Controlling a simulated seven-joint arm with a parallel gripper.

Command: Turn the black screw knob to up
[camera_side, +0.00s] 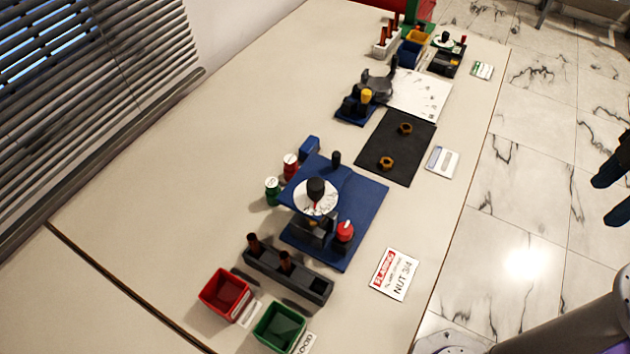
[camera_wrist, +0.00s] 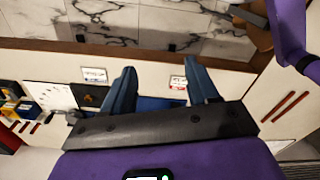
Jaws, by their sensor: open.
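A blue gauge rig (camera_side: 365,200) stands mid-table in the side view. A black knob (camera_side: 316,187) sits over a round white dial (camera_side: 305,205) on its raised blue plate. A red mark shows on the dial below the knob. A smaller black knob (camera_side: 336,158) stands behind it, and a red round knob (camera_side: 344,231) is at the front right. I cannot tell for certain which is the screw knob. My gripper (camera_side: 603,202) is at the right edge, off the table and far from the rig. In the wrist view my gripper (camera_wrist: 160,66) is open and empty.
Red (camera_side: 224,295) and green (camera_side: 279,328) bins and a dark block with brown pegs (camera_side: 290,277) stand in front of the rig. Red and green cans (camera_side: 272,190) are at its left. A black mat (camera_side: 396,148) with nuts lies behind. Right of the table is open floor.

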